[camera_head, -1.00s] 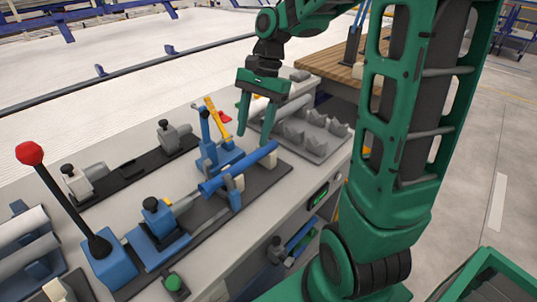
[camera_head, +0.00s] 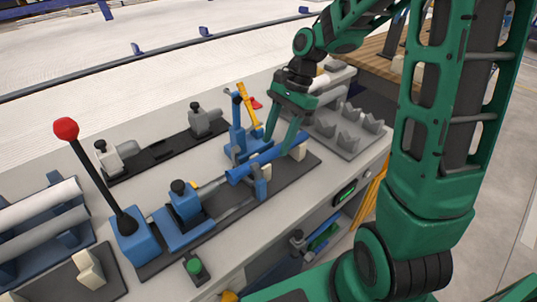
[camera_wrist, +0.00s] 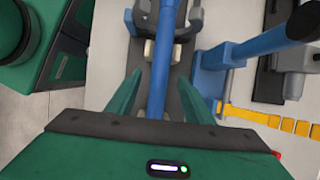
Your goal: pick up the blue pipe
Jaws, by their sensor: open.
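In the wrist view the blue pipe (camera_wrist: 160,75) runs between the two spread fingers of my gripper (camera_wrist: 160,92), with a gap visible on each side. Part of the pipe's far end is hidden behind a finger in the head view. I cannot tell exactly how deep the fingers reach.
A blue clamp stand with a yellow handle (camera_head: 248,104) stands close left of my gripper. A grey V-block rack (camera_head: 345,130) lies to the right. A red-knobbed lever (camera_head: 66,129) stands at the left. The bench front (camera_head: 345,190) drops to shelves.

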